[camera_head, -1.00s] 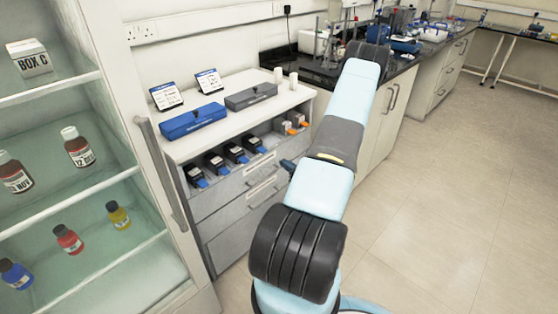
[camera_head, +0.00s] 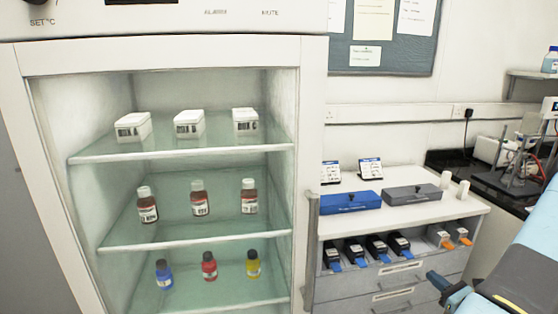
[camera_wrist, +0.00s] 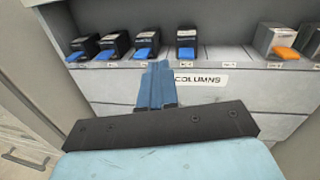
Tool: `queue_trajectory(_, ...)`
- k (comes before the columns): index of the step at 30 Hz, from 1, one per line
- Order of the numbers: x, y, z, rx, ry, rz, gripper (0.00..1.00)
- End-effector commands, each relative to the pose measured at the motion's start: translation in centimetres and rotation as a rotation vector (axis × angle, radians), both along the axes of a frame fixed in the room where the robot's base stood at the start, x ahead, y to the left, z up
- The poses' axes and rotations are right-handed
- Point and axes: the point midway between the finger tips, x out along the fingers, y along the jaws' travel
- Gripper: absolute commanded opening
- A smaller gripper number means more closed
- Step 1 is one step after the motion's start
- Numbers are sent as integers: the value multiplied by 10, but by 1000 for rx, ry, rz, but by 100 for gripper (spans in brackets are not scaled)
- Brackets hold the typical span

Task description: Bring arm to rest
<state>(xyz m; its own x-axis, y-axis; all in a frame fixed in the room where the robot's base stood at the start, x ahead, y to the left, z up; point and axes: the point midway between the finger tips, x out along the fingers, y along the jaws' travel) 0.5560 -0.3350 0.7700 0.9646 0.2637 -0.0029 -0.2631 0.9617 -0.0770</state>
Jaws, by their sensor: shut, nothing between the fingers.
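My gripper (camera_wrist: 158,72) shows in the wrist view. Its blue fingers are together with nothing between them, and they point toward the front of a drawer unit (camera_wrist: 205,83) labelled COLUMNS. The fingers appear apart from the drawer front, though the exact gap is hard to judge. In the head view my light blue arm (camera_head: 530,262) enters at the lower right edge, in front of the drawer unit. Most of the arm is outside that view.
A blue case (camera_head: 350,201) and a grey case (camera_head: 412,194) lie on top. An open cabinet (camera_head: 310,110) with boxes and bottles stands left.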

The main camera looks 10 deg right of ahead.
Motion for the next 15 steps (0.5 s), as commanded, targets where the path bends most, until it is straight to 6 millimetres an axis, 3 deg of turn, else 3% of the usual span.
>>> queue_trajectory(1,10,11,18,-33,-7,61,0)
queue_trajectory(6,28,52,65,-128,-13,257,0)
queue_trajectory(15,39,128,136,-323,-19,585,0)
